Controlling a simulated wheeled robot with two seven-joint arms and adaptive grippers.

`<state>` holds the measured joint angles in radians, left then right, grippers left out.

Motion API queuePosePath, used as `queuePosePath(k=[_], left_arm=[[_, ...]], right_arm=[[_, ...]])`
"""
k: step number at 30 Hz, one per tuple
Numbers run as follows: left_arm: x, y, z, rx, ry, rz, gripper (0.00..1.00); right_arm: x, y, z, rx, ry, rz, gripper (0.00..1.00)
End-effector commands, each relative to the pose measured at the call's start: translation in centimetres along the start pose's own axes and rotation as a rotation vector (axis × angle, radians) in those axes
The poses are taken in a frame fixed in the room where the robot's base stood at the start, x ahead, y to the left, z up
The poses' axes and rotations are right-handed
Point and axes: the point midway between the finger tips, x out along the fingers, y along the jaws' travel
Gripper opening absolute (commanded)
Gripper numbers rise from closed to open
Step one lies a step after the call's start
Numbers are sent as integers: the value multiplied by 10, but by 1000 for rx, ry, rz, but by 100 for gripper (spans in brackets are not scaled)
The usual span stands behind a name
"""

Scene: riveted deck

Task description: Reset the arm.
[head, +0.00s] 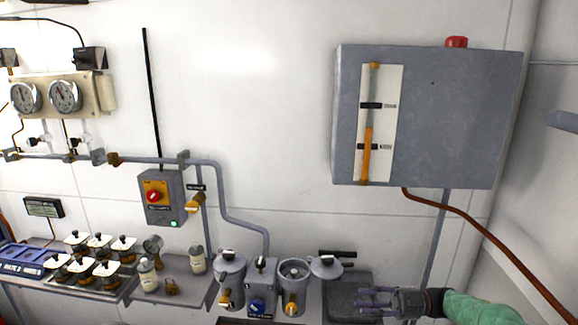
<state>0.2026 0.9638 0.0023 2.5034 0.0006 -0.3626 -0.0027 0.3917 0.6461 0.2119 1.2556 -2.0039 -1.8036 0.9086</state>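My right gripper (376,302) is at the bottom right of the head view, at the end of my arm in a green sleeve. My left gripper is not in view.
A grey wall cabinet (464,120) with an orange level gauge (367,150) hangs above my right gripper. Metal canisters (293,274) stand left of it. A switch box (160,198), pipes, dials and a shelf of jars (147,277) are further left. The upper middle wall is bare.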

Motion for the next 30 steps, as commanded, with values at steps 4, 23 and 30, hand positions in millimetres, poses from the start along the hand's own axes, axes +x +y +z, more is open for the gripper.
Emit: queuePosePath(k=[4,23,30], left_arm=[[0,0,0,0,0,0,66],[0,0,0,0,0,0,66],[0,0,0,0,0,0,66]], right_arm=[[11,14,8,-2,51,82,39],[40,89,134,241,126,790,39],[38,70,223,463,-14,1032,39]])
